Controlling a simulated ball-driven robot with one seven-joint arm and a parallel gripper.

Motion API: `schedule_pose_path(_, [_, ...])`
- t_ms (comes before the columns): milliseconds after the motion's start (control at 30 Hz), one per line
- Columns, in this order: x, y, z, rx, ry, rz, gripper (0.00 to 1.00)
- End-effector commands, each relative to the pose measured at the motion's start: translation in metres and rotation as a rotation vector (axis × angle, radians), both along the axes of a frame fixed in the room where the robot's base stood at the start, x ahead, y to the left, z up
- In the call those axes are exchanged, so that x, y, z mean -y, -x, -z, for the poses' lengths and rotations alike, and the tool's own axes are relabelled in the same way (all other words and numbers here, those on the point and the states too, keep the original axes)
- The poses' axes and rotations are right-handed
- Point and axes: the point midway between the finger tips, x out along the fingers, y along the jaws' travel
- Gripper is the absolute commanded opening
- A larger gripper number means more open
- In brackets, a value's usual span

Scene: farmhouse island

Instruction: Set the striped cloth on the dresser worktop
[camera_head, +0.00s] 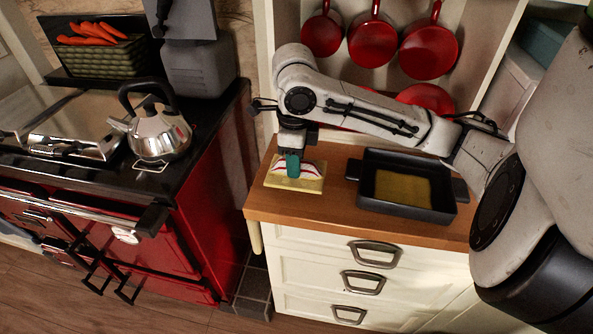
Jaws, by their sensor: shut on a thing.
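The striped cloth (309,172), white with red and dark bands and a peaked middle, is at the left end of the wooden dresser worktop (333,216). My gripper (292,167) points down over it, with its teal tips at the cloth's middle, and is shut on it. A pale yellow flat patch (290,184) shows under and around the cloth; I cannot tell whether it is part of the cloth or a separate thing. The contact between cloth and worktop is hard to make out.
A black two-handled baking dish (407,209) with a yellow inside stands right of the cloth. Red pans (368,41) hang behind. At left, a red range (135,238) carries a kettle (160,133). A strip of worktop is clear along the front.

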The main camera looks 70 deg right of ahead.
Motion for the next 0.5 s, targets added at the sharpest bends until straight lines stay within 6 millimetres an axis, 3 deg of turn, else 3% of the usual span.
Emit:
schedule_pose_path(233, [0.007,0.001,0.032,-0.002,-0.002,0.003,0.0])
schedule_pose_path(500, [0.007,0.001,0.039,0.0,0.001,0.001,0.0])
